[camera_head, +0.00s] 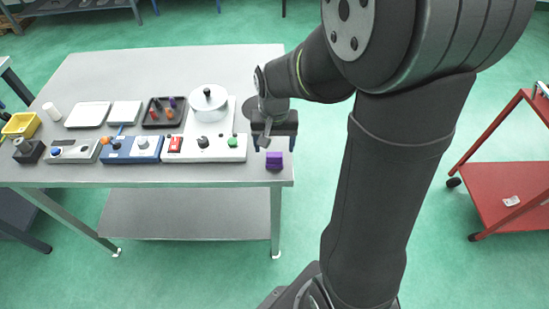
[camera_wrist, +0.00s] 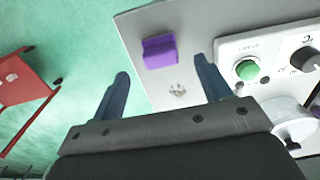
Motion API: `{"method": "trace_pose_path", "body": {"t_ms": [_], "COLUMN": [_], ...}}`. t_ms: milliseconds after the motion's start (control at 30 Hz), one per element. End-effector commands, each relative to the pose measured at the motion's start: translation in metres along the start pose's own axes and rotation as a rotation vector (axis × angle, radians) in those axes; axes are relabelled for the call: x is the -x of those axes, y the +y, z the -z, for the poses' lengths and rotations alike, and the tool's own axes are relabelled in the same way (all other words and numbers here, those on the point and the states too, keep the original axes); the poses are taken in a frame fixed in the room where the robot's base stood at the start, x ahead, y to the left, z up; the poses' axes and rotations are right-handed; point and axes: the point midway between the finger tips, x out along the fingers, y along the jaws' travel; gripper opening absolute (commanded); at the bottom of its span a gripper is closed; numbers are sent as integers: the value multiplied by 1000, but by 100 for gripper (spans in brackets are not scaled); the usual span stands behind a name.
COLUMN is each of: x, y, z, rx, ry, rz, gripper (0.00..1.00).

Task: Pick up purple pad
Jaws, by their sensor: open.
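The purple pad (camera_head: 274,161) lies at the right front edge of the grey metal table (camera_head: 200,175). It also shows in the wrist view (camera_wrist: 160,51), beyond my fingertips and between their lines. My gripper (camera_head: 271,140) is above the table, just behind the pad in the head view. In the wrist view my gripper (camera_wrist: 160,75) has its two dark fingers wide apart with nothing between them. The pad is apart from both fingers.
A white control box with a green button (camera_head: 233,142) stands left of the pad, near one finger in the wrist view. Other boxes, white trays (camera_head: 88,115) and a dark tray (camera_head: 164,113) stand further left. The table's right edge is close to the pad. A red cart (camera_head: 510,190) stands right.

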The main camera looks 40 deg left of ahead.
Motion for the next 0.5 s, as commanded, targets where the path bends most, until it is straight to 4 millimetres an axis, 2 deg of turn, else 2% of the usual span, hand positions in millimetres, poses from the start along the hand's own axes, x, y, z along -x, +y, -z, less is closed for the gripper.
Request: {"method": "trace_pose_path", "body": {"t_ms": [133, 333, 500], "x": [-12, -41, -53], "y": [0, 0, 0], "z": [0, 0, 1], "rx": [0, 0, 0], "ry": [-4, -3, 0], "rz": [-1, -1, 1], "gripper": [71, 71, 71]}}
